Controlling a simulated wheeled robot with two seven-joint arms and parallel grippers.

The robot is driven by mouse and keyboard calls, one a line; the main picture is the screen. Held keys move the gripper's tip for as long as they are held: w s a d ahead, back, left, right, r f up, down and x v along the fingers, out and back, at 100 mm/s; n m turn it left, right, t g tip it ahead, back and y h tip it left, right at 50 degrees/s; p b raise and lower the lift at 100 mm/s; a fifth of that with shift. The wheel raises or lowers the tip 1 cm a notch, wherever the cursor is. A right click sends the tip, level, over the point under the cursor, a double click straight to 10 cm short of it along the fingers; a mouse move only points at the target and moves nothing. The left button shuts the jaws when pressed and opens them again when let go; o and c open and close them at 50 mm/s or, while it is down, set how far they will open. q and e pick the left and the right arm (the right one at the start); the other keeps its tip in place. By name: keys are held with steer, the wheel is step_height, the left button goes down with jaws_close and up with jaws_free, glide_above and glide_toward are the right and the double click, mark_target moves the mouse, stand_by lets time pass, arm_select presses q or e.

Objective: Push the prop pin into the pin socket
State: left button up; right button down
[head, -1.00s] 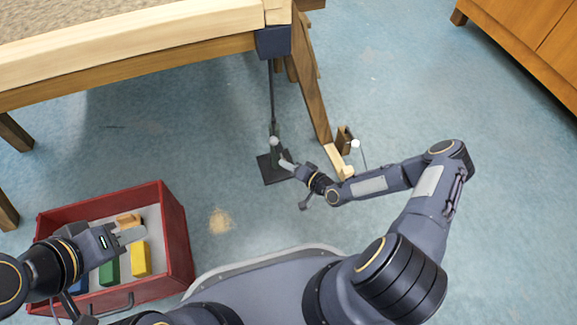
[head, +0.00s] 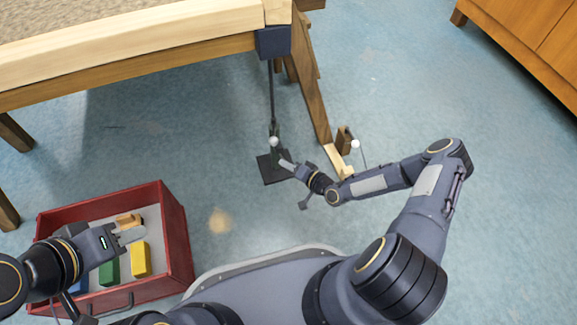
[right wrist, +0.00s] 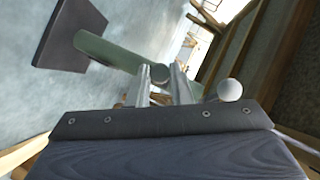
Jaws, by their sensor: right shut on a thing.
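The prop is a dark upright rod (head: 271,90) with a grey-green lower tube on a black base plate (head: 272,172), under the bench corner. In the right wrist view the tube (right wrist: 115,55) runs towards my fingertips. A white ball (head: 274,141) shows at the tube in the head view. My right gripper (head: 283,162) is beside the tube, shut on what seems to be the prop pin; a rounded end (right wrist: 160,74) shows between its fingers. The pin socket is hidden or too small to tell. My left gripper (head: 131,236) hovers over the red crate, its jaw opening unclear.
The red crate (head: 178,232) holds blue, green, yellow and orange blocks at lower left. A slanted wooden leg (head: 313,100) stands right of the prop. A wooden block (head: 344,140) and another white ball (head: 355,144) are near its foot. The blue floor is mostly clear.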

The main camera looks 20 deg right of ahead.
steer(key=shift+w+a, duration=0.1)
steer(key=shift+w, duration=1.7)
steer(key=c, duration=1.2)
jaws_free()
steer(key=shift+c, duration=0.2)
steer(key=p+v, duration=0.2)
steer(key=v, duration=0.5)
steer(key=shift+s+d, duration=0.25)
steer(key=shift+s, duration=0.1)
steer(key=shift+r, duration=0.1)
